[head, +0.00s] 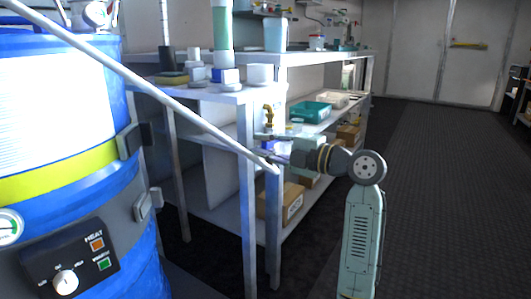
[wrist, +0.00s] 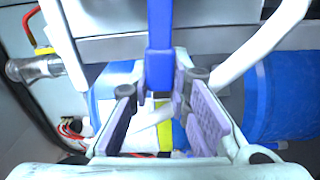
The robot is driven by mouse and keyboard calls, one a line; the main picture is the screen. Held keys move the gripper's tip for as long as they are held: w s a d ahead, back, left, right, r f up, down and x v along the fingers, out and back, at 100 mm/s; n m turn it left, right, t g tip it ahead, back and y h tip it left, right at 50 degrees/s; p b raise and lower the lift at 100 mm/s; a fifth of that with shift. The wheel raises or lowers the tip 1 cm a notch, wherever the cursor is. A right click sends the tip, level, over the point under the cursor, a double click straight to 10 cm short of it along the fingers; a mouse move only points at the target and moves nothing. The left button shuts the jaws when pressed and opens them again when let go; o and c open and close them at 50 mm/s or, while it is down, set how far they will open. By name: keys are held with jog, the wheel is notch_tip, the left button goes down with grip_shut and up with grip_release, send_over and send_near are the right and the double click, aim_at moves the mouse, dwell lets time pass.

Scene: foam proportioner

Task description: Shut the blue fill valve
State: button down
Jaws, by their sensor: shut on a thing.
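The blue fill valve shows in the wrist view as a flat blue handle (wrist: 160,30) running from the top edge down to the jaws. My gripper (wrist: 162,88) is shut on the lower end of this handle, with one grey-purple pad on each side. The valve's body and the exact contact are hidden. In the head view my gripper (head: 279,157) is beside the front post of the shelf, small and partly merged with what lies behind it.
A large blue drum (head: 85,185) with a control panel fills the left of the head view. A white tube (head: 175,103) slants down to near my gripper. A shelf unit (head: 245,98) with bottles and boxes stands behind. The dark floor (head: 430,160) at right is clear.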

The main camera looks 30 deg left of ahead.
jog(key=shift+f+n+b, duration=0.4)
jog(key=shift+n+b, duration=0.05)
jog(key=shift+n, duration=0.05)
jog(key=c, duration=1.5)
grip_release()
jog(key=shift+d, duration=0.1)
jog(key=d, duration=1.1)
jog(key=shift+s+d, duration=0.2)
jog(key=shift+d, duration=0.2)
